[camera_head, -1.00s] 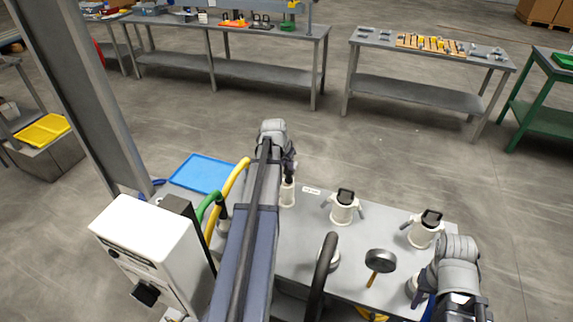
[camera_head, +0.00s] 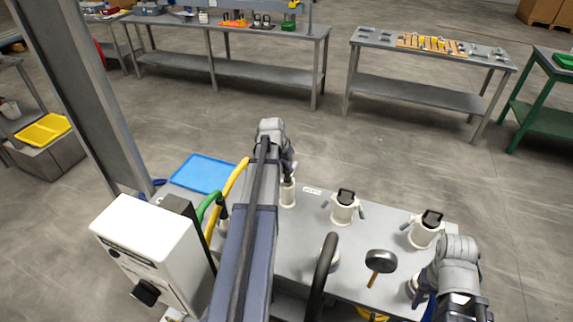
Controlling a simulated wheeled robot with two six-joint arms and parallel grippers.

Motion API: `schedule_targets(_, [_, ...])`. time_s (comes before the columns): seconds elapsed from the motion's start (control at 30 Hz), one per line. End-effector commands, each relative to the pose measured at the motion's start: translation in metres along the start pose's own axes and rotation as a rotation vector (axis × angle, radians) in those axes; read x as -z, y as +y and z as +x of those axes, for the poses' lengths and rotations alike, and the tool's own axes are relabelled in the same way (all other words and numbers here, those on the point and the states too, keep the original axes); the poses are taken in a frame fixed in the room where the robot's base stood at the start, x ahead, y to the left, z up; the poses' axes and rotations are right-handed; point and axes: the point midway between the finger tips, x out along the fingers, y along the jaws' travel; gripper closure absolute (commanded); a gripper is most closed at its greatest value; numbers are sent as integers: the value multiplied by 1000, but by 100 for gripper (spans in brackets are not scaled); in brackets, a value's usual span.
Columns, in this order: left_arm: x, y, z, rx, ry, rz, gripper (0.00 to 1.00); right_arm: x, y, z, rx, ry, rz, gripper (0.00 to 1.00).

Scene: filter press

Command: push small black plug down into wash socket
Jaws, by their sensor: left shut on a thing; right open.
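My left gripper (camera_head: 288,170) is over a white cylindrical socket (camera_head: 288,194) near the back left of the grey bench. It points down and is shut on a small dark thing at the socket's mouth, which I take for the small black plug. My arm and gripper hide most of it, so I cannot tell how deep it sits. A white label (camera_head: 312,190) lies just right of this socket. My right arm (camera_head: 455,265) is at the bench's front right. Its gripper fingertips are not clearly visible, near a partly hidden white fitting (camera_head: 412,287).
Two white fittings with black clamps (camera_head: 344,207) (camera_head: 427,229) stand on the bench (camera_head: 350,260). A round black-headed tool (camera_head: 381,263) lies in front. A blue tray (camera_head: 202,173), yellow hose (camera_head: 236,178), green hose (camera_head: 208,203) and white machine (camera_head: 150,240) are at left.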

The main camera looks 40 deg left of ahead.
Motion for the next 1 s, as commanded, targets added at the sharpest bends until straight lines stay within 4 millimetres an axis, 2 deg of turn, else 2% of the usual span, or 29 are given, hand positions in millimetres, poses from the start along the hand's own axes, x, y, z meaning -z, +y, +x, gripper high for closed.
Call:
schedule_targets(0.53, [0,1,1,-10,0,-4,100,0,0,1,0,0,0,50])
schedule_targets(1.0, [-5,1,11,-10,0,-4,100,1,-1,12,0,0,0,50])
